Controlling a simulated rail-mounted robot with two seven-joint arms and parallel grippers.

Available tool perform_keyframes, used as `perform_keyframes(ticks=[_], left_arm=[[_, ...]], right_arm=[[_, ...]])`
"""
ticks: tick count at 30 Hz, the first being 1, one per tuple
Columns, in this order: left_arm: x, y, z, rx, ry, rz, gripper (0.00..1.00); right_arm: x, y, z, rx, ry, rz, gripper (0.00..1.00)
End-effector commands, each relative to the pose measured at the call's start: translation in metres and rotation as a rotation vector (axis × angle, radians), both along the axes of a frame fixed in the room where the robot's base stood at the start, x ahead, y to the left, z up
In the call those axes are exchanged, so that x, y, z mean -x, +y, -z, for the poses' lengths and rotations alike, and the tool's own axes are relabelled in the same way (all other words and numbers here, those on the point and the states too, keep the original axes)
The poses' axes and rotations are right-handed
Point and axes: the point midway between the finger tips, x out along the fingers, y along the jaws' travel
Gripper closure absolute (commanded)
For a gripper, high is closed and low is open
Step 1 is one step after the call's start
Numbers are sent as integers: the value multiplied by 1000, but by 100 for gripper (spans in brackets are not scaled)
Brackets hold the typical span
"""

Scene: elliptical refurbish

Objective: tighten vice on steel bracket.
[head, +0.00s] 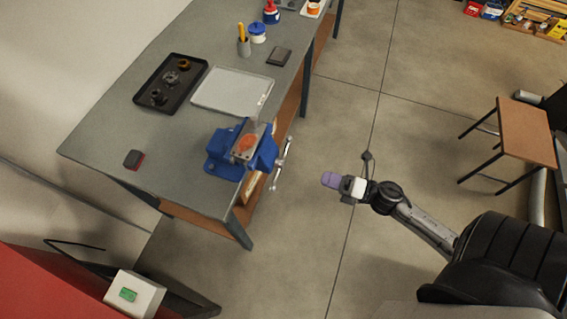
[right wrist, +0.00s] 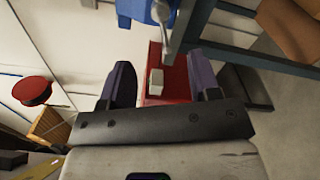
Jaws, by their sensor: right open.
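The blue vice (head: 228,167) is mounted at the near right edge of the workbench in the head view. A steel bracket (head: 247,129) with an orange patch shows at the vice's jaws; I cannot tell how firmly it sits. The vice's metal handle (head: 282,165) hangs over the bench edge. My right gripper (head: 330,180) is to the right of the vice, above the floor and apart from the handle. In the right wrist view my right gripper (right wrist: 162,85) is open and empty, with part of the blue vice (right wrist: 140,10) at the top. My left gripper is not seen.
A brown-topped stool (head: 525,128) stands right. The floor between bench and stool is clear.

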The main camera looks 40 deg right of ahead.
Motion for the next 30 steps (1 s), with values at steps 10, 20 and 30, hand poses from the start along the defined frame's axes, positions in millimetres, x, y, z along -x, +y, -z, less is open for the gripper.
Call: perform_keyframes(ticks=[10, 20, 30], left_arm=[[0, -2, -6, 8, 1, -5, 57], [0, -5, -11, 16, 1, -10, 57], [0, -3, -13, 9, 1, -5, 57]], right_arm=[[-51, 24, -2, 5, -5, 1, 43], [-99, 48, -2, 3, -3, 3, 43], [-119, 58, 0, 3, -2, 3, 43]])
